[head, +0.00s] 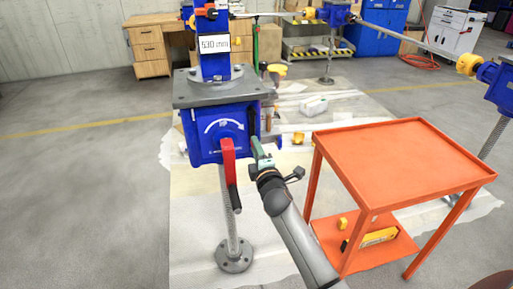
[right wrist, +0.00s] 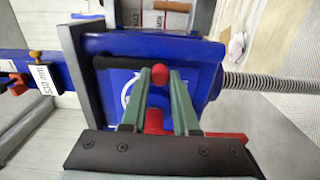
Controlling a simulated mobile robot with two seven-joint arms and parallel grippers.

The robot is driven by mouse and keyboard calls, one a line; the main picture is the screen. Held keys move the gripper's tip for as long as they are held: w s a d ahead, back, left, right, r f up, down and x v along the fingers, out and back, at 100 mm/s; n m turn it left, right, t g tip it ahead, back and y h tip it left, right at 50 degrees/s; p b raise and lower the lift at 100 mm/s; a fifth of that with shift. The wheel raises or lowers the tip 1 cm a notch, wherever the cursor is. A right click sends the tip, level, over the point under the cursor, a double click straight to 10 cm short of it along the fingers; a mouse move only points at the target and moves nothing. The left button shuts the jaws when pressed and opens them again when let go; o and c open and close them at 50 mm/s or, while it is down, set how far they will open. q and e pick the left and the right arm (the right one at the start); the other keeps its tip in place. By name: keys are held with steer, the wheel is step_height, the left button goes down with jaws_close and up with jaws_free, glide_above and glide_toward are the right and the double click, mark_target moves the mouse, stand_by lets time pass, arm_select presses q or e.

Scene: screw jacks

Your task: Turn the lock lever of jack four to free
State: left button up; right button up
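The blue jack (head: 203,148) stands at centre left in the head view, under a grey plate and a "530 mm" sign. I cannot read a jack number. A red lever (head: 229,158) with a dark end hangs down its front, below a white arc. My right gripper (head: 262,155) is just right of the red lever. In the right wrist view its green fingers (right wrist: 160,80) stand apart on either side of the red knob; firm contact cannot be told. My left gripper is not in view.
An orange table (head: 400,155) stands close to the right of my right arm, with a yellow item (head: 379,237) on its lower shelf. The jack's screw (head: 228,205) runs down to a round foot. More blue jacks are behind and at right. Floor at left is clear.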

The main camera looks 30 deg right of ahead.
steer(key=o, duration=0.4)
steer(key=v, duration=1.2)
steer(key=shift+s+a+p, duration=0.15)
steer(key=shift+s+p, duration=0.1)
steer(key=shift+p, duration=0.1)
